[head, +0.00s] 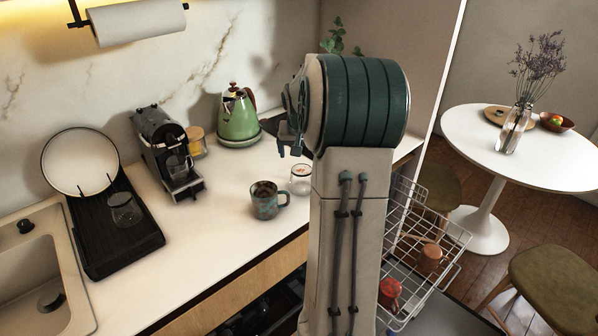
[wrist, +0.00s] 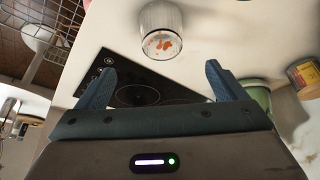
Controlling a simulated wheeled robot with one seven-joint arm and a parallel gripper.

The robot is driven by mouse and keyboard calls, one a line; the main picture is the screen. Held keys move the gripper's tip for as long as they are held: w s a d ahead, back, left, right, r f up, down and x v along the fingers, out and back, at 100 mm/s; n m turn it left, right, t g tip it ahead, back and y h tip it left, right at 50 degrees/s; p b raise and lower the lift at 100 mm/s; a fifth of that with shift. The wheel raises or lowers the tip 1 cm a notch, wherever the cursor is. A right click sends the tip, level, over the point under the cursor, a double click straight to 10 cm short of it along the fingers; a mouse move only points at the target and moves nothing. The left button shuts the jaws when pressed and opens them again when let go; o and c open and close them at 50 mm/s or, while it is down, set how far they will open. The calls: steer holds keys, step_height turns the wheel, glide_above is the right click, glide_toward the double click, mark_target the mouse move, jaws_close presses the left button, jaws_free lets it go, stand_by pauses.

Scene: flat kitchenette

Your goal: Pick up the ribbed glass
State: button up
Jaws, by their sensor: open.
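A small clear glass (head: 300,180) with orange bits showing in it stands upright on the counter, just left of my arm in the head view. In the wrist view a clear glass (wrist: 161,32) with orange bits, seemingly the same one, is at the top, beyond the fingertips.
A dark patterned mug (head: 266,201) stands left of the glass. A green kettle (head: 238,118) and coffee machine (head: 168,150) stand behind. Another glass (head: 124,210) is on the black drying rack (head: 100,245). A black cooktop (wrist: 140,88) shows below the glass in the wrist view.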

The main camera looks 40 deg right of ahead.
steer(key=p+x, duration=0.1)
steer(key=x, duration=0.7)
steer(key=shift+w+d+f, duration=0.15)
steer(key=shift+p+x, duration=1)
steer(key=shift+x, duration=1.7)
steer(key=shift+w, duration=0.1)
steer(key=shift+c, duration=0.3)
steer(key=c, duration=1.3)
steer(key=shift+o, duration=0.2)
